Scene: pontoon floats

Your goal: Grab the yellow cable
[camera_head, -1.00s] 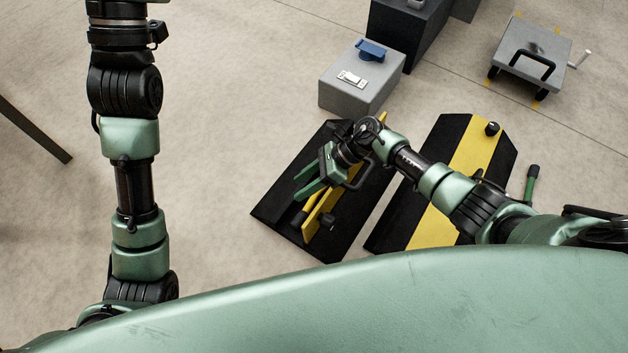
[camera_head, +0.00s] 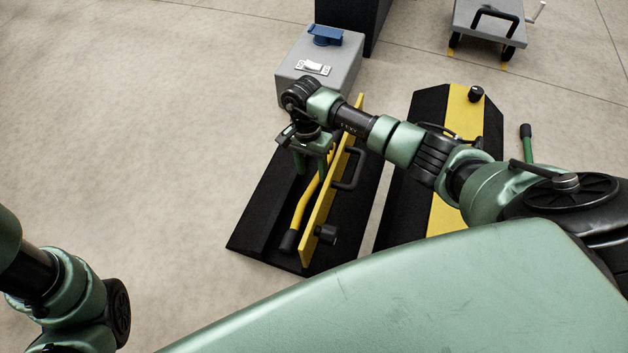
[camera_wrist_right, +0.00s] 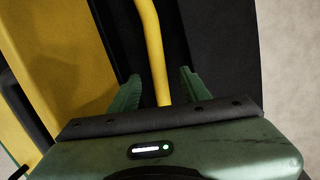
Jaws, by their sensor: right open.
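The yellow cable (camera_head: 304,207) lies in the channel of a black ramp-like base, beside an upright yellow panel; its near end has a black sleeve. My right gripper (camera_head: 312,172) is over the cable in the head view, fingers pointing down. In the right wrist view the cable (camera_wrist_right: 152,48) runs between the two green fingers of the open gripper (camera_wrist_right: 158,88), with no contact seen. Part of the cable is hidden by the gripper. My left gripper is out of view; only part of its arm shows at the lower left.
The yellow panel (camera_head: 331,190) with a black handle (camera_head: 349,168) stands close beside the gripper. A second black base (camera_head: 405,150) with a yellow strip lies to the right. A grey box (camera_head: 318,75) and a grey cart (camera_head: 489,22) stand farther back. Floor at left is clear.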

